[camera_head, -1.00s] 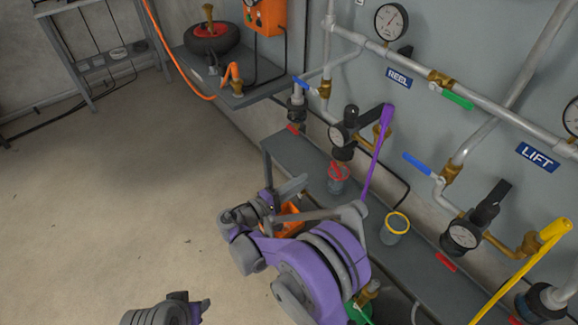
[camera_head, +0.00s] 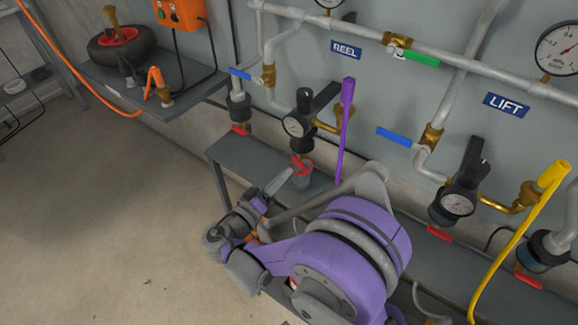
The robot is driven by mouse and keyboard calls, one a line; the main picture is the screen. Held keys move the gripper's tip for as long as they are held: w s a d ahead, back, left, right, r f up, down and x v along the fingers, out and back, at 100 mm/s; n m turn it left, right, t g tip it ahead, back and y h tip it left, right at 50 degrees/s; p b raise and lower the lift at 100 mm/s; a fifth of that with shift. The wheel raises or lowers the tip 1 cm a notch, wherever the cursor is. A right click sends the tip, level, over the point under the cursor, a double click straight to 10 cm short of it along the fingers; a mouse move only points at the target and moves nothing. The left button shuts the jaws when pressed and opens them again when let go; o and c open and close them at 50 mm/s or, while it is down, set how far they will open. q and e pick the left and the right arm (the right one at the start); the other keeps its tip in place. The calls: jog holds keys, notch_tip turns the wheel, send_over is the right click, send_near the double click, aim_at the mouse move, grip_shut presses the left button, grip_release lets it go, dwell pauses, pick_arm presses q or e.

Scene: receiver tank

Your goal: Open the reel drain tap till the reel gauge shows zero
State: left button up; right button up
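The regulator's small gauge (camera_head: 293,127) has a face too small to read. The round gauge (camera_head: 328,3) above the REEL sign (camera_head: 346,49) is mostly cut off by the top edge, so its needle is hidden. One grey finger points up and right; the other is unclear. My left gripper is out of view.
A purple hose (camera_head: 345,130) hangs beside the reel regulator. The LIFT sign (camera_head: 506,104), lift regulator (camera_head: 459,203) and yellow hose (camera_head: 510,255) are to the right. A shelf (camera_head: 190,88) with a wheel is at upper left. The bench (camera_head: 245,150) is partly hidden by my arm.

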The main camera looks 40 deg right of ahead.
aim_at(295, 162)
jog(key=x, duration=0.5)
grip_shut()
